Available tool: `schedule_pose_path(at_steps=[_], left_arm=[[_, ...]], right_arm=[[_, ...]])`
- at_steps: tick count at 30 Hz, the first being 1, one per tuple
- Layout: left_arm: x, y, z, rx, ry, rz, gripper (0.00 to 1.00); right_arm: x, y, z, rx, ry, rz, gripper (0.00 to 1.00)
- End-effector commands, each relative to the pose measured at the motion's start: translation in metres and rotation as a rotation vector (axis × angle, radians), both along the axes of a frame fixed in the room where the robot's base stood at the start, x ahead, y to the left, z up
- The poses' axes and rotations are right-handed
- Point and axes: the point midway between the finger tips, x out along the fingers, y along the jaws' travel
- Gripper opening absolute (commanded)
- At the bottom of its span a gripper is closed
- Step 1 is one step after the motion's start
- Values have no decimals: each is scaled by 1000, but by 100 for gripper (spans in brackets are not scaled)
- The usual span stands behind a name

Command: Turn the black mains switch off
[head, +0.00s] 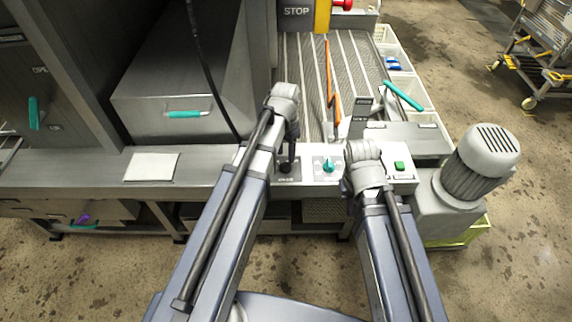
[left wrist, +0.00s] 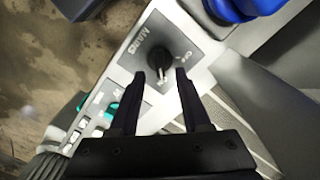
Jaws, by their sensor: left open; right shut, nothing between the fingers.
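The black mains switch (left wrist: 159,60) is a round knob on a dark plate lettered MAINS in the left wrist view. In the head view the switch (head: 286,168) sits on the front ledge, partly covered by my left gripper. My left gripper (left wrist: 160,74) is open, its fingertips on either side of the knob's near part; contact cannot be told. My right gripper (head: 349,187) is shut and empty, mostly hidden behind its wrist, right of the teal knob.
A teal knob (head: 328,166) is right of the mains switch. A green button (head: 399,165) is further right, near a grey motor (head: 482,163). A white sheet (head: 151,167) lies on the ledge to the left. The STOP sign (head: 297,12) is at the back.

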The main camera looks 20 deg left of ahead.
Motion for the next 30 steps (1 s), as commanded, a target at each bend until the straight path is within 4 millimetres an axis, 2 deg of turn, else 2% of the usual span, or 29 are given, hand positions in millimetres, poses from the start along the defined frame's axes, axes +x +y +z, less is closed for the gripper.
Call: schedule_pose_path(at_steps=[1, 7, 11, 19, 30], left_arm=[[0, 0, -15, 0, 0, 0, 48], [0, 0, -37, 0, 0, 0, 48], [0, 0, -43, 0, 0, 0, 48], [0, 0, -42, 0, 0, 0, 48], [0, 0, -42, 0, 0, 0, 7]], right_arm=[[0, 0, -15, 0, 0, 0, 0], [0, 0, -37, 0, 0, 0, 0], [0, 0, -43, 0, 0, 0, 0], [0, 0, -42, 0, 0, 0, 0], [0, 0, -42, 0, 0, 0, 0]])
